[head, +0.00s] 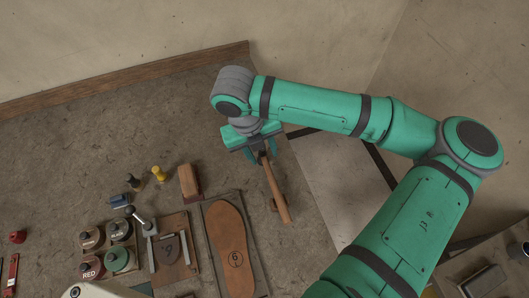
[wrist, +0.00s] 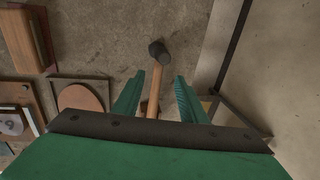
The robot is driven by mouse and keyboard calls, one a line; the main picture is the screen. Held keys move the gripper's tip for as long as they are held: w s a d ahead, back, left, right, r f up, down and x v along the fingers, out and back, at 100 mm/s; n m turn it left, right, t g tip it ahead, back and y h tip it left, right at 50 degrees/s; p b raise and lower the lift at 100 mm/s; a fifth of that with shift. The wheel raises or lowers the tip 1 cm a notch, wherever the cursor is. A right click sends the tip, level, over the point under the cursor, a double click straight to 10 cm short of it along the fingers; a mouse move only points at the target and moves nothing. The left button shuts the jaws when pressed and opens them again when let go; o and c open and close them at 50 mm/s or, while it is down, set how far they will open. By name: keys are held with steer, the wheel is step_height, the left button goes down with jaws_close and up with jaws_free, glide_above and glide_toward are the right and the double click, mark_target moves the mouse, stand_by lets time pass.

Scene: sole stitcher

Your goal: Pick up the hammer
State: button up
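The hammer has a light wooden handle (head: 276,190) that slants down and right from beneath my gripper in the head view. In the wrist view its dark head (wrist: 158,50) lies beyond the fingertips, and the handle (wrist: 155,88) runs back between the fingers. My gripper (head: 260,150) is open, with one teal finger on each side of the handle in the wrist view (wrist: 159,76). A gap shows on both sides, so the fingers do not grip it. In the head view the gripper largely hides the hammer's head. The height of the fingers above the hammer is unclear.
Left of the hammer are a sole-shaped piece on a board (head: 231,245), a wooden block (head: 189,180), a tool board (head: 176,262) and several round tins (head: 119,259). A yellow-topped item (head: 159,173) stands further left.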

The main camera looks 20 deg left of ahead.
mark_target(265, 162)
steer(key=shift+w+d+f, duration=0.1)
steer(key=shift+d+f, duration=0.05)
steer(key=shift+f, duration=1.05)
steer(key=shift+w+d+f, duration=0.1)
steer(key=shift+d+f, duration=0.1)
steer(key=shift+f, duration=1.05)
steer(key=shift+w+d+f, duration=0.1)
steer(key=shift+d+f, duration=0.05)
steer(key=shift+f, duration=1.05)
jaws_close()
